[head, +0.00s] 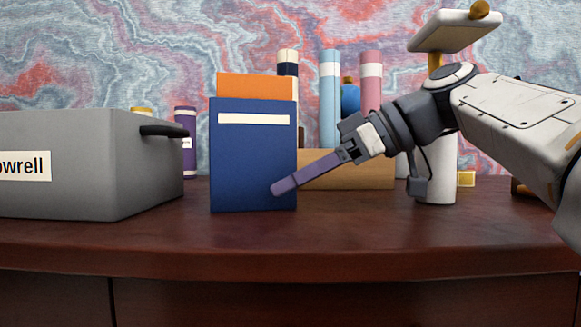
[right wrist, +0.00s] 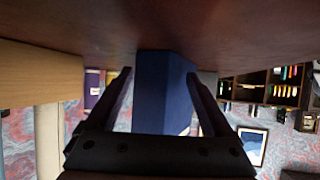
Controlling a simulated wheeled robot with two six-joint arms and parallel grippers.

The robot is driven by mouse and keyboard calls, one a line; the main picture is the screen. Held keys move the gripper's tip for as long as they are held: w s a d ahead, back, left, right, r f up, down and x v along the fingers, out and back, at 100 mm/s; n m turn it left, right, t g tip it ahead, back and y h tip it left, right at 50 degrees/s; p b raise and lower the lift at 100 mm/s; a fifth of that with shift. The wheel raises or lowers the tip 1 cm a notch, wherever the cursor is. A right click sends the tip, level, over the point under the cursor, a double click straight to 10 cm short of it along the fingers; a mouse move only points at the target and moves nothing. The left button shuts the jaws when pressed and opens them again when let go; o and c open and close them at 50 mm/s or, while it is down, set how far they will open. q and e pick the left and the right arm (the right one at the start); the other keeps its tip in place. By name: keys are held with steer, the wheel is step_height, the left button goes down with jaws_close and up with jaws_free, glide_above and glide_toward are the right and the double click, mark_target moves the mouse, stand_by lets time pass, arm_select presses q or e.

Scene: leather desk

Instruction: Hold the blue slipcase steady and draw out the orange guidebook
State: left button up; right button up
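The blue slipcase (head: 240,160) stands upright on the desk, with a cream strip near its top; in the right wrist view it is a blue block (right wrist: 163,90). The orange guidebook (head: 255,87) is in the slipcase, with only its top part showing above the rim. My right gripper (head: 284,187) reaches in from the right, low on the slipcase, one finger across its front face. In the right wrist view its fingers (right wrist: 160,72) lie on either side of the slipcase, with a narrow gap showing at the left finger. My left gripper is out of view.
A grey bin (head: 90,180) with a dark handle stands at the left. Behind the slipcase are a wooden box (head: 350,170), a purple container (head: 185,140) and several tall tubes (head: 330,95). A lamp-like stand (head: 440,185) is at the right. The desk front (head: 250,235) is clear.

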jaws_close()
steer(key=shift+o, duration=1.2)
jaws_free()
